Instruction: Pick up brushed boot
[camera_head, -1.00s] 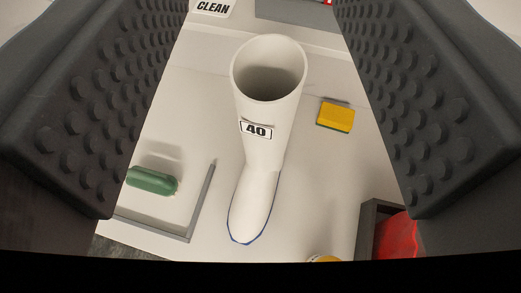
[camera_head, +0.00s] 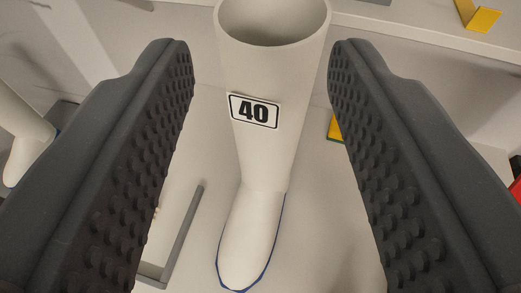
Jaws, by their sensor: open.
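A white boot (camera_head: 262,150) stands upright in the middle of the view, its open shaft at the top and its toe towards me. It carries a label reading 40 (camera_head: 254,111) and has a blue line around its sole. My gripper (camera_head: 261,65) is open, with one dark studded finger on each side of the boot's shaft. Gaps show between both fingers and the boot, so I see no contact.
A yellow sponge (camera_head: 335,128) lies partly hidden behind the right finger. A grey bracket-like edge (camera_head: 180,240) is left of the toe. Another white boot (camera_head: 24,135) stands at the far left. A yellow object (camera_head: 480,17) is at the top right.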

